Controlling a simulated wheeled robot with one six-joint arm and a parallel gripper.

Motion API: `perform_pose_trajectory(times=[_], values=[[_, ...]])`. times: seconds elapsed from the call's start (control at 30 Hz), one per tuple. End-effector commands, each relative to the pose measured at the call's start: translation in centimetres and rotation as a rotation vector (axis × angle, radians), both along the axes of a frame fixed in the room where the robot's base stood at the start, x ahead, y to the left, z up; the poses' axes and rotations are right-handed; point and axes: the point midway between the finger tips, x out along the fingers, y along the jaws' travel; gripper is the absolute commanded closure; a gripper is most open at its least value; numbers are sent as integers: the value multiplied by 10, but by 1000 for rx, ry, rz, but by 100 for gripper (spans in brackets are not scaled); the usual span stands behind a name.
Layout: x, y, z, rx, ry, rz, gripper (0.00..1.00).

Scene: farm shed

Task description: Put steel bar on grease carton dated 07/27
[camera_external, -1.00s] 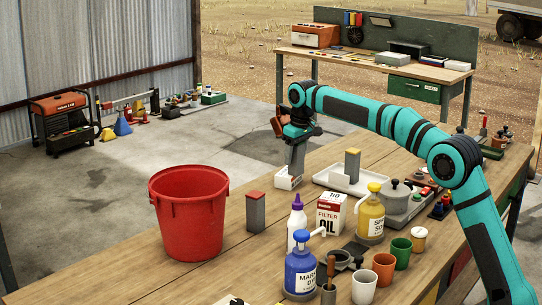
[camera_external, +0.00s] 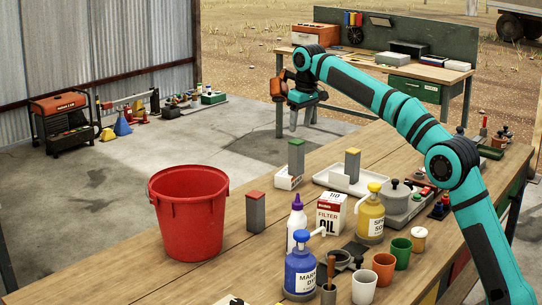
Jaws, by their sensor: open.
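A grey steel bar with a green top (camera_external: 296,158) stands upright at a small white carton (camera_external: 284,180) on the workbench; it looks to rest on the carton, though its foot is hard to make out. A second grey bar with a red top (camera_external: 255,212) stands on the bench beside the red bucket. A third with a yellow top (camera_external: 352,165) stands at the pale tray. No date can be read on the carton. My gripper (camera_external: 303,114) is open and empty, above and apart from the green-topped bar.
The red bucket (camera_external: 189,215) stands at the left. An oil filter box (camera_external: 330,212), a blue bottle (camera_external: 300,270), a yellow bottle (camera_external: 370,218) and several cups crowd the front right. The pale tray (camera_external: 340,184) lies at mid-bench.

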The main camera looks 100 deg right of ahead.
Motion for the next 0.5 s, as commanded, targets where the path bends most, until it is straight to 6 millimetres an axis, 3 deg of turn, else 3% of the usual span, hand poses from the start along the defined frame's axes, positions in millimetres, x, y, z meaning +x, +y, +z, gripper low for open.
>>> perform_pose_trajectory(times=[0.13, 0.27, 0.5], values=[[2, 5, 3, -5, -4, 4, 41], [15, 30, 18, -35, -27, 26, 41], [47, 120, 61, -140, -119, 105, 41]])
